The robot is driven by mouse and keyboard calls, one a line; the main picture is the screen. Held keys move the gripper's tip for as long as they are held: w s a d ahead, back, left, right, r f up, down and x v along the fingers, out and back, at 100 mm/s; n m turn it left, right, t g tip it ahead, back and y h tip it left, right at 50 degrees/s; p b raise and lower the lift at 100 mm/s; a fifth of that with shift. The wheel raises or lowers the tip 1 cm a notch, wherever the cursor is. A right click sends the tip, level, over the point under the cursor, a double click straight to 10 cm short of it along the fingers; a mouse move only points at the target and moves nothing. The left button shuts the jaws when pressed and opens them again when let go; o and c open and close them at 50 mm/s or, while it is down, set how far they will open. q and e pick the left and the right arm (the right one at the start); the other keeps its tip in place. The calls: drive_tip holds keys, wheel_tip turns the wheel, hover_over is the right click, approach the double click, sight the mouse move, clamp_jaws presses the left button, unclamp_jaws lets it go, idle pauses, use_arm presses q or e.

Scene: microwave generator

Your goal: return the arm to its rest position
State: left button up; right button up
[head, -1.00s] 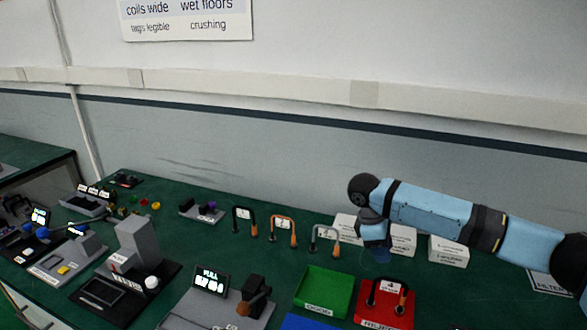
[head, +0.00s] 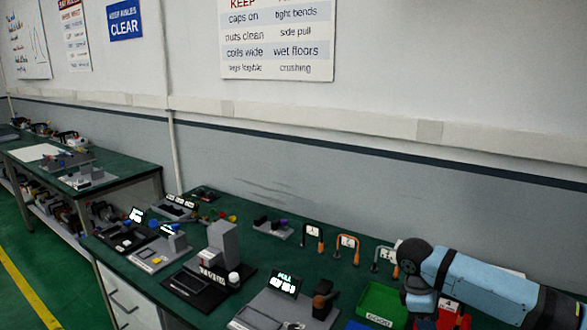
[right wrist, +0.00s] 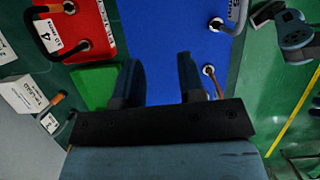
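My right arm (head: 490,285) comes in from the right in the head view, its pale blue links over the right part of the bench. Its gripper fingers (right wrist: 160,78) show in the right wrist view, spread apart with nothing between them, above the blue tray (right wrist: 175,35). The hand is largely cut off by the bottom edge of the head view. My left gripper does not show in either view.
The green tray (head: 383,302) and red tray (head: 462,322) are close to my right arm. The red tray holds a cable tagged 4 (right wrist: 52,38). Several cables (head: 347,245) stand behind. A grey column device (head: 222,242) and a lit display unit (head: 285,285) stand left.

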drive_tip(key=s+a+f+m+t+y, duration=0.1)
drive_tip(key=s+a+f+y, duration=0.2)
drive_tip(key=s+a+f, duration=0.35)
drive_tip(key=s+a+f+t+y, duration=0.1)
drive_tip(key=s+a+f+y, duration=0.15)
drive_tip(key=s+a, duration=0.65)
drive_tip(key=s+d+m+t+h, duration=0.1)
drive_tip(key=s+d+m+t, duration=0.1)
drive_tip(key=s+d+m, duration=0.55)
drive_tip(key=s+d+m+t+h, duration=0.15)
drive_tip(key=s+d, duration=0.35)
drive_tip(key=s, duration=0.6)
use_arm(q)
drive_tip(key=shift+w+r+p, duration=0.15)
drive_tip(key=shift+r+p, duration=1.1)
drive_tip(key=shift+p, duration=0.05)
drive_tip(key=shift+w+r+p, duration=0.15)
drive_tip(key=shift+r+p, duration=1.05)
drive_tip(key=shift+p, duration=0.1)
use_arm(e)
drive_tip(key=w+a+f+t+y, duration=0.3)
drive_tip(key=w+a+f+t, duration=0.3)
drive_tip(key=w+f+t, duration=0.1)
drive_tip(key=shift+a+f+n+y, duration=0.3)
drive_tip(key=shift+f+n, duration=0.1)
drive_tip(key=shift+f, duration=0.1)
